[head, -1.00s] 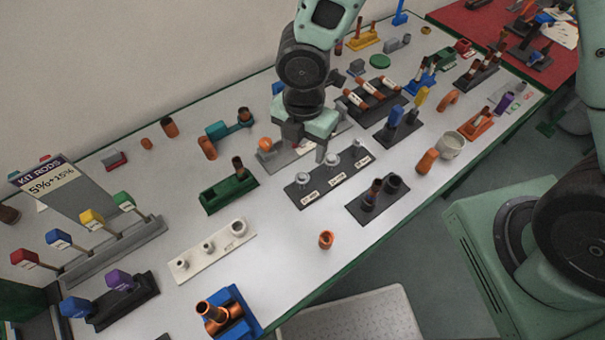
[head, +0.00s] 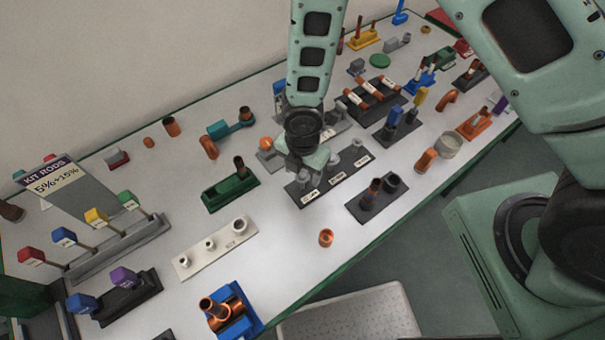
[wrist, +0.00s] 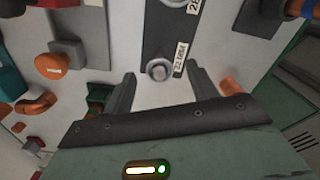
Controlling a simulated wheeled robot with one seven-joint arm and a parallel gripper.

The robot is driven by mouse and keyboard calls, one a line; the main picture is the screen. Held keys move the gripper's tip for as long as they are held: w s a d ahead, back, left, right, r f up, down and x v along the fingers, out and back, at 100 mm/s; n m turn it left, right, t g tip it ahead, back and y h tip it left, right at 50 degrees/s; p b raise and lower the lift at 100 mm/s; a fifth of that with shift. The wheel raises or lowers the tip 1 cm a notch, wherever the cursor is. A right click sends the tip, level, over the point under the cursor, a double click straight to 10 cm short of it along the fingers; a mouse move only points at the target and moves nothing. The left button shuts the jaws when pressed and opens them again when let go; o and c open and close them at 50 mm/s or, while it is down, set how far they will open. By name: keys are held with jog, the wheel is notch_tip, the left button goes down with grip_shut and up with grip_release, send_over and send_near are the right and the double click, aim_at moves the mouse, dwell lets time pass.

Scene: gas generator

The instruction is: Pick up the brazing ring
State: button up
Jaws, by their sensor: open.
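A dark plate (head: 318,184) near the front middle of the table carries small round grey metal pieces on posts, each beside a white label. I take one of these to be the brazing ring; I cannot tell which. In the wrist view, one round grey piece (wrist: 159,69) on the dark plate (wrist: 181,18) sits just beyond my gripper (wrist: 162,88), roughly centred between its fingers. The fingers are apart with nothing between them. In the head view, my gripper (head: 306,168) hangs over the plate's left part and hides some of it.
A white plate with posts (head: 215,248) and a green holder (head: 230,192) stand left of the dark plate. Another dark holder (head: 377,197) is to its right. A copper fitting (head: 326,238) stands alone on clear table in front. The table's front edge (head: 345,262) is close by.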

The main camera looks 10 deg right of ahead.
jog(key=shift+f, duration=0.25)
dwell(0.5)
jog(key=c, duration=0.8)
